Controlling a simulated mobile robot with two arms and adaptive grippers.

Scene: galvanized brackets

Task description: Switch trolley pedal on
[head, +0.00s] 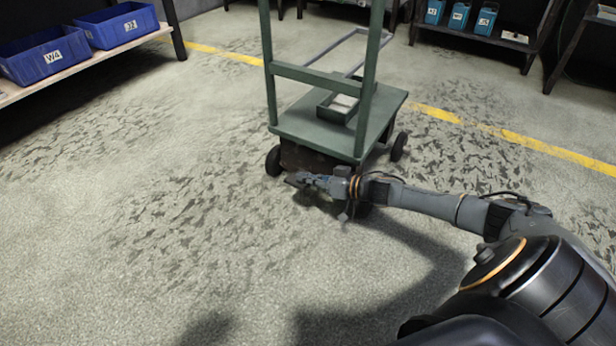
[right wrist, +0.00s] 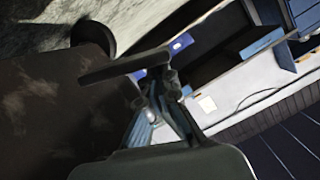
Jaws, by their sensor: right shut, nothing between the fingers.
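The green trolley (head: 300,130) stands on the floor at the top middle of the head view, with black wheels at its corners. My right arm reaches in from the right, and its gripper (head: 308,180) is low at the trolley's near edge. In the right wrist view, the gripper (right wrist: 165,85) is shut with nothing in it. A dark flat bar, seemingly the pedal (right wrist: 122,67), lies at the fingertips; I cannot tell whether they touch. It also shows as a small dark piece in the head view (head: 293,181). Its on or off position cannot be told. My left gripper is out of view.
The trolley carries a small green tray (head: 328,108). A shelf with blue bins (head: 45,56) stands at the left; another with blue boxes (head: 460,15) is at the top right. A yellow line (head: 520,139) crosses the floor. The floor left and in front is clear.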

